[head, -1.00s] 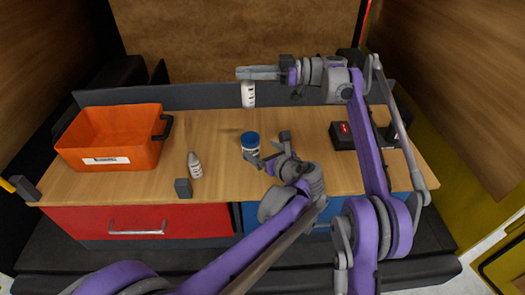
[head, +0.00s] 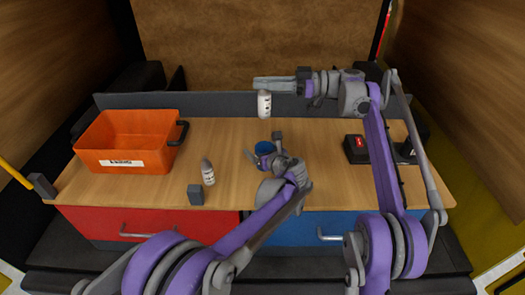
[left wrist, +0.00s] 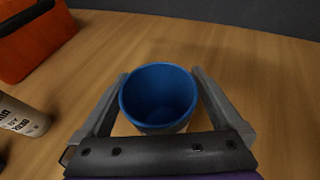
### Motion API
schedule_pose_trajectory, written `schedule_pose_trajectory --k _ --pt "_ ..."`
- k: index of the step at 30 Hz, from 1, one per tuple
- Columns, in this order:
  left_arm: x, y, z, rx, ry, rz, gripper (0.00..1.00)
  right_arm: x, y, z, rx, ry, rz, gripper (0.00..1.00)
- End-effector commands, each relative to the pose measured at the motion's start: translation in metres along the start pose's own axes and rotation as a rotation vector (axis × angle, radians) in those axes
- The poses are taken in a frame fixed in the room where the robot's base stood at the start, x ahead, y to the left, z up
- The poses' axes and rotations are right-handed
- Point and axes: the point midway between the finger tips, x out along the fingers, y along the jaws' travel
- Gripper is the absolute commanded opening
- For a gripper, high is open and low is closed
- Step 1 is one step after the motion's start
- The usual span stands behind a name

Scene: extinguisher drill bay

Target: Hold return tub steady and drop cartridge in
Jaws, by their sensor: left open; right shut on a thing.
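The return tub (head: 264,147), blue inside, stands upright on the wooden worktop. In the left wrist view the tub (left wrist: 158,95) looks empty and sits between the fingers of my left gripper (left wrist: 160,74). That gripper (head: 264,148) is open, with one finger on each side of the tub; I cannot tell if they touch it. My right gripper (head: 262,84) is shut on a white cartridge (head: 264,106) with dark print. The cartridge hangs upright below the fingers, above and behind the tub in the head view.
An orange bin (head: 124,160) stands at the left. A white bottle (head: 208,173) and a small grey block (head: 195,195) are left of the tub. A black box with a red top (head: 356,148) is at the right. A low grey wall (head: 200,102) edges the back.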

Motion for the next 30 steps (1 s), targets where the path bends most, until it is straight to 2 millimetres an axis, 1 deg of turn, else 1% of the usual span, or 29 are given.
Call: schedule_pose_trajectory --k 3,4,8,9,11,12,14,15,17,18,20,25,30 --pt "0.000 0.000 0.000 0.000 0.000 0.000 1.00 0.000 0.000 0.000 0.000 0.001 0.000 0.00" --pt "0.000 0.000 0.000 0.000 0.000 0.000 0.98 0.000 0.000 0.000 0.000 0.001 0.000 0.00" --pt "0.000 0.000 0.000 0.000 0.000 0.000 0.75 0.000 0.000 0.000 0.000 0.001 0.000 0.00" --pt "0.000 0.000 0.000 0.000 0.000 0.000 0.68 0.000 0.000 0.000 0.000 0.001 0.000 0.00" --pt "-0.001 0.000 0.000 0.000 0.000 0.000 0.57 0.000 0.000 0.000 0.000 0.001 0.000 0.00" --pt "-0.001 0.000 0.000 0.000 0.000 0.000 0.50 0.000 0.000 0.000 0.000 0.001 0.000 0.00" --pt "-0.001 0.000 0.000 0.000 0.000 0.000 0.39 0.000 0.000 0.000 0.000 0.001 0.000 0.00" --pt "-0.001 0.000 0.000 0.000 0.000 0.000 0.32 0.000 0.000 0.000 0.000 0.001 0.000 0.00" --pt "-0.001 0.000 0.000 0.000 0.000 0.000 0.21 0.000 0.000 0.000 0.000 0.001 0.000 0.00" --pt "-0.001 0.000 0.000 0.000 0.000 0.000 0.14 0.000 0.000 0.000 0.000 0.001 0.000 0.00" --pt "-0.001 0.000 0.000 0.000 0.000 0.000 0.04 0.000 0.000 0.000 0.000 0.001 0.000 0.00" --pt "-0.001 0.000 0.000 0.000 0.000 0.000 0.04 0.000 0.000 0.004 0.000 0.001 0.000 0.00" --pt "-0.001 0.000 0.000 0.000 0.000 0.000 0.04 0.000 0.000 0.016 0.000 0.001 0.000 0.00"
